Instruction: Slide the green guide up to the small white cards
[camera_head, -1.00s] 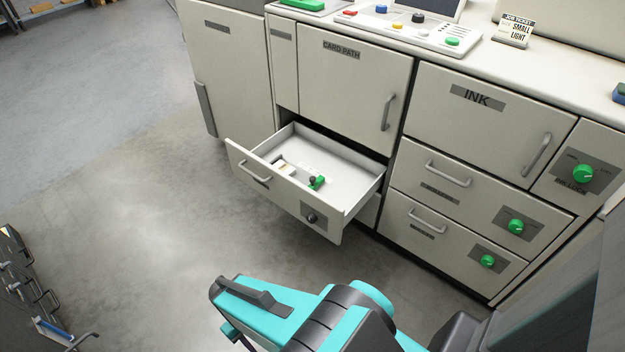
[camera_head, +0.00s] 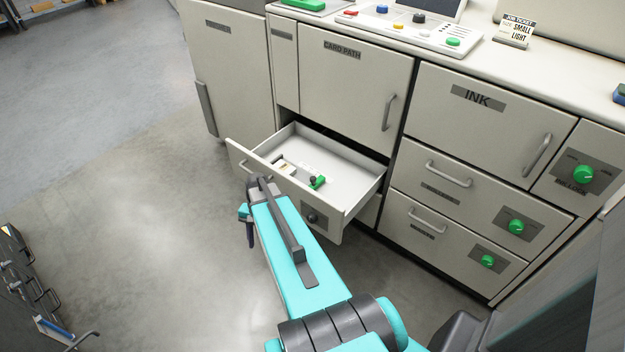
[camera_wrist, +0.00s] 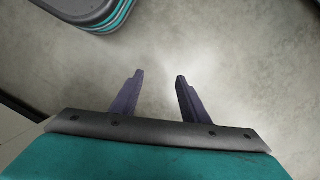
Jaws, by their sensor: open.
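The green guide (camera_head: 317,182) sits inside the open drawer (camera_head: 345,173), toward its front right, with a dark knob beside it. A small white stack (camera_head: 286,165), which looks like the white cards, lies to its left in the drawer, with a gap between them. My gripper (camera_wrist: 158,76) is open and empty over bare floor in the wrist view. In the head view my arm reaches to just in front of the drawer's left front; the fingers are mostly hidden there.
The drawer's raised front panel (camera_head: 325,222) stands between my arm and the drawer's inside. Closed drawers with green knobs (camera_head: 516,226) are at the right. A job ticket (camera_head: 517,31) on the counter reads SMALL LIGHT. Concrete floor (camera_head: 150,230) at the left is clear.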

